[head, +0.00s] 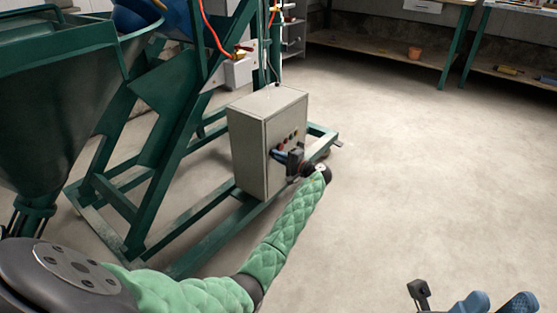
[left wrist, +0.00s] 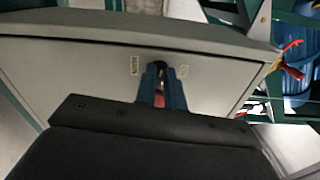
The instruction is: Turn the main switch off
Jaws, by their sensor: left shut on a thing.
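The grey control box (head: 262,140) stands on the green frame, with small buttons in a row on its front. My left gripper (head: 277,155) reaches the front face of this box. In the left wrist view its blue fingers (left wrist: 162,82) are shut on the main switch (left wrist: 160,67), a dark knob between two small labels. The fingers hide most of the switch, so its exact position cannot be told. A bit of red shows between the fingers. My right gripper (head: 500,302) is at the bottom right, its blue fingers apart and empty, away from the box.
A green metal frame (head: 185,130) carries the box, and a green hopper (head: 50,110) stands at the left. Orange and red hoses (head: 213,38) hang above the box. Shelves with a small orange pot (head: 414,53) are at the back. The concrete floor (head: 420,170) to the right is clear.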

